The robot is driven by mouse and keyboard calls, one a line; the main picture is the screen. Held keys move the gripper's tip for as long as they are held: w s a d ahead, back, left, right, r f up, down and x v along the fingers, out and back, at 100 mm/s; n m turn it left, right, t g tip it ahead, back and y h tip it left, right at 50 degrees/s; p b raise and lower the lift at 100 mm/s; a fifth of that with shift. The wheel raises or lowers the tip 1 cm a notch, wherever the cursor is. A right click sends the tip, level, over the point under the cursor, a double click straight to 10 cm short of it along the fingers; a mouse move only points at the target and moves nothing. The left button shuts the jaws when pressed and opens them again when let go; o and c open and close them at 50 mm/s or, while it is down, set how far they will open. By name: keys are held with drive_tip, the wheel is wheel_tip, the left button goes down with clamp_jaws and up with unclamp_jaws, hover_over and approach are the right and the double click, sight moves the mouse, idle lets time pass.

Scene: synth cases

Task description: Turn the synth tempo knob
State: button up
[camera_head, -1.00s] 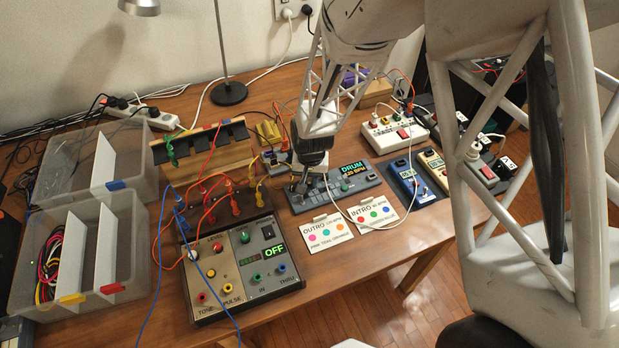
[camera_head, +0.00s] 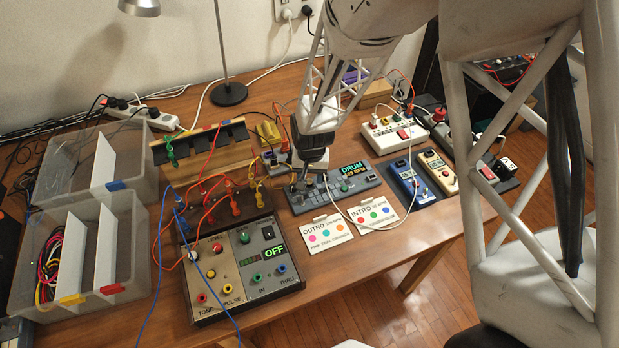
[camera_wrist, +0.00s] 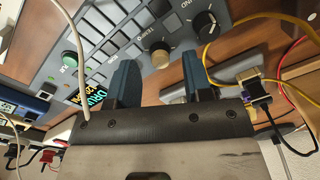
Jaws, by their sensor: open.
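The grey drum synth (camera_head: 358,184) with a lit DRUM/BPM display lies flat on the table. In the wrist view its panel (camera_wrist: 82,38) shows upside down. My gripper (camera_head: 304,181) points down over the synth's left end. In the wrist view its two blue fingers (camera_wrist: 161,70) are open, with the tan knob showing in the gap between their tips. I cannot tell whether they touch it. The head view hides the knob behind the gripper.
A white cable (camera_wrist: 78,70) crosses the synth. Paper cards (camera_head: 325,233) lie in front of it, small blue and cream devices (camera_head: 408,180) to its right. The OFF box (camera_head: 235,290) and a wooden patch stand (camera_head: 190,170) with cables are to its left.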

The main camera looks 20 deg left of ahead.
sight(311, 181)
drive_tip(key=shift+d+r, duration=0.1)
drive_tip(key=shift+r, duration=2.95)
drive_tip(key=shift+w+d+r, duration=0.1)
drive_tip(key=shift+d+r, duration=0.1)
drive_tip(key=shift+r, duration=0.05)
drive_tip(key=s+d+r+m+t, duration=0.1)
drive_tip(key=d+r, duration=0.8)
drive_tip(key=d, duration=0.2)
drive_tip(key=s+d+r+m, duration=0.1)
drive_tip(key=s+d+r, duration=0.1)
drive_tip(key=d+r, duration=0.85)
drive_tip(key=s+d+r+m+t, duration=0.1)
drive_tip(key=s+d+r, duration=0.3)
drive_tip(key=s+d, duration=0.4)
drive_tip(key=s+d+r+m, duration=0.1)
drive_tip(key=s+d+r, duration=0.2)
drive_tip(key=s+d, duration=0.6)
drive_tip(key=d, duration=0.3)
drive_tip(key=shift+s+r+t+h, duration=0.2)
drive_tip(key=shift+r+t+h, duration=0.1)
drive_tip(key=shift+r+t, duration=0.1)
